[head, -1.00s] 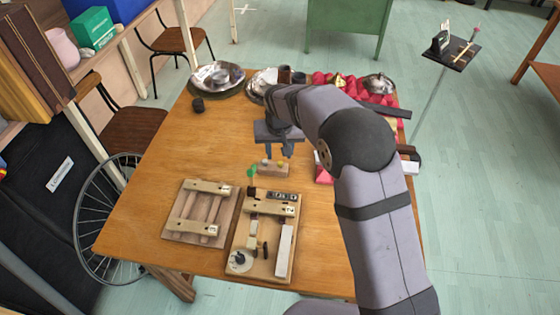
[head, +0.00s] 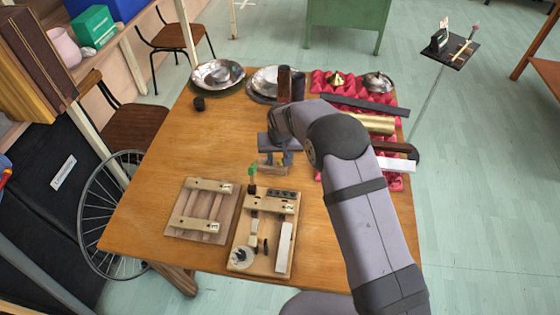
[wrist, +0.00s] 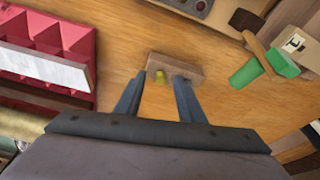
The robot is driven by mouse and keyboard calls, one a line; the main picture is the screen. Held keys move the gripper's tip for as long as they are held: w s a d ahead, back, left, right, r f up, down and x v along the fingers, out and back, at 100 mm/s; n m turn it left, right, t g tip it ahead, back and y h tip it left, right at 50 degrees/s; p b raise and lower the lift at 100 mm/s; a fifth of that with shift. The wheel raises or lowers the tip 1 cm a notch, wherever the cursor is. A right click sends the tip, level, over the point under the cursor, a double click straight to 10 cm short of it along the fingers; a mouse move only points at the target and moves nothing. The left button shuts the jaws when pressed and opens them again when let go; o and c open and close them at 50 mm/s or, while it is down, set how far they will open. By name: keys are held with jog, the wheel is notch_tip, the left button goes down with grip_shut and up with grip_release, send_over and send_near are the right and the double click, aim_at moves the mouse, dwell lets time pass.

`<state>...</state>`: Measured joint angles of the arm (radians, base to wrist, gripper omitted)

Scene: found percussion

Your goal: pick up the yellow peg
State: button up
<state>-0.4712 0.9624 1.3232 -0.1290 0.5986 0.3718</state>
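The yellow peg (wrist: 160,77) shows in the wrist view as a small yellow end at a pale wooden block (wrist: 178,68). My gripper (wrist: 160,80) is open, with one finger on each side of the peg and a visible gap to both. Whether the peg stands in the block or just in front of it is hard to tell. In the head view my gripper (head: 280,160) is low over the same block (head: 271,170), and its fingers partly hide the block. I cannot make out the peg clearly there.
Two wooden boards with bars, a left one (head: 183,231) and a right one (head: 239,230), lie in front. Red foam (head: 395,184) with metal pieces lies right, and metal bowls (head: 218,73) stand behind.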

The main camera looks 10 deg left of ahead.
jog(key=shift+f, duration=0.15)
grip_shut()
